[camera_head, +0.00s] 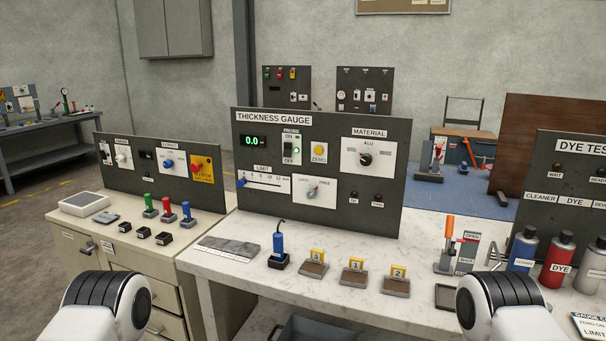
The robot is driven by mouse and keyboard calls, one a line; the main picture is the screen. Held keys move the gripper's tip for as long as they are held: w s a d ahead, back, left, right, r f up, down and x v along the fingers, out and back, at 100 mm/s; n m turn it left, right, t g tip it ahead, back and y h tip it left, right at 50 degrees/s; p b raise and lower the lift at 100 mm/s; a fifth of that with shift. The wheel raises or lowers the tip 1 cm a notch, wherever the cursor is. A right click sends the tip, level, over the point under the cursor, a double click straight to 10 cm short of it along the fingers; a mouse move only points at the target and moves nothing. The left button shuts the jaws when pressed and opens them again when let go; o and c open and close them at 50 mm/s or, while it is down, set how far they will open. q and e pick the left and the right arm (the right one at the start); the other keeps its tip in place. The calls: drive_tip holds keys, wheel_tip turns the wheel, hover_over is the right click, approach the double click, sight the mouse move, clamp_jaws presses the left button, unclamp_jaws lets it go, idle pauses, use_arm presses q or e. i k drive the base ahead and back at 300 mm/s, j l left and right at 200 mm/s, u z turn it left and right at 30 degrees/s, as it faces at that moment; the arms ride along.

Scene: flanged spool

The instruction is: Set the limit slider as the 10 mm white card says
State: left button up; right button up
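The limit slider (264,180) is a white plate marked LIMIT on the dark thickness gauge panel (220,142). Its scale has several numbers up to about 12 mm. Its blue knob (241,182) sits at the left end of the track. A white card (590,327) lies at the lower right corner. It is cut off by the frame; words like GAUGE, ZERO and LIMIT show, but no value can be read. Only round black-and-white parts of my two arms show at the bottom left and bottom right. Neither gripper shows.
The gauge display (254,141) reads 0.0 in green. A blue probe (279,246) stands on the white bench (330,300) before the panel. Several numbered blocks (313,264), an orange-handled clamp (447,245) and bottles (557,260) stand rightward. A flat grey plate (228,247) lies left.

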sight(241, 183)
drive_tip(key=i+j+z, duration=0.1)
drive_tip(key=i+j, duration=0.35)
drive_tip(key=j, duration=0.2)
drive_tip(key=i+j+z, duration=0.25)
drive_tip(key=i+j, duration=0.15)
drive_tip(key=j, duration=0.25)
drive_tip(key=i+j, duration=0.2)
drive_tip(key=j, duration=0.2)
drive_tip(key=l+z, duration=0.05)
